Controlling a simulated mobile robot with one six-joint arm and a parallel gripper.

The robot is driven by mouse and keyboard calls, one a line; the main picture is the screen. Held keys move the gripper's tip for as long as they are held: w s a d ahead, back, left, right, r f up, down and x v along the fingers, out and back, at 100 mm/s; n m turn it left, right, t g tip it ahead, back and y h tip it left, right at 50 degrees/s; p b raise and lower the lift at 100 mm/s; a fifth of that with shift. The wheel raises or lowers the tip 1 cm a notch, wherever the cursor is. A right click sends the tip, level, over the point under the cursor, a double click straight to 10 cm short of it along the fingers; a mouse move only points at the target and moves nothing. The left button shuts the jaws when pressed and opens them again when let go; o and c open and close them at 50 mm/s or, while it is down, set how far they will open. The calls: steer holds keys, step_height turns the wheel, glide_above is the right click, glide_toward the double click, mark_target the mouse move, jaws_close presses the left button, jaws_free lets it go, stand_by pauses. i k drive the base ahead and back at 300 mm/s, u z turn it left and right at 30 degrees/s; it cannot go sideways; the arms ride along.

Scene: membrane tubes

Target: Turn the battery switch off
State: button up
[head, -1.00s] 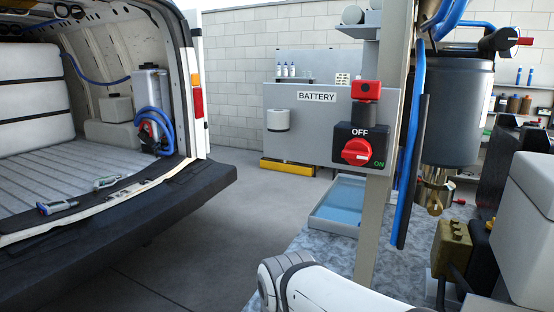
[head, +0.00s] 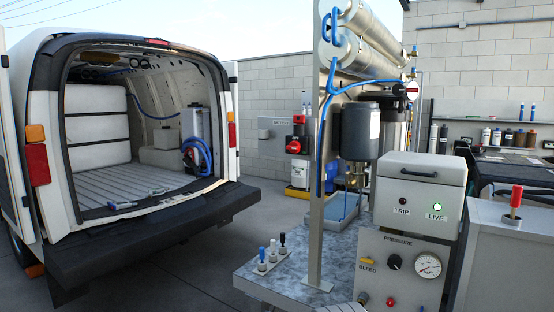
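The battery switch (head: 293,146) is a small red rotary knob on a dark plate, left of the upright post near the middle of the head view. A red block (head: 299,120) sits just above it. The OFF and ON marks are too small to read here, so I cannot tell the knob's position. My gripper is not in view; only a bit of what looks like my arm shows at the bottom edge.
A grey box (head: 419,195) with TRIP and a lit green LIVE lamp stands at right, above a PRESSURE panel (head: 400,268). Small levers (head: 272,250) stand on the bench's left end. An open van (head: 130,150) is at left, with clear floor between.

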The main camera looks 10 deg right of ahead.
mark_target(293, 147)
steer(key=u, duration=0.1)
steer(key=k, duration=0.25)
steer(key=z, duration=0.8)
steer(key=i, duration=1)
steer(key=z, duration=0.05)
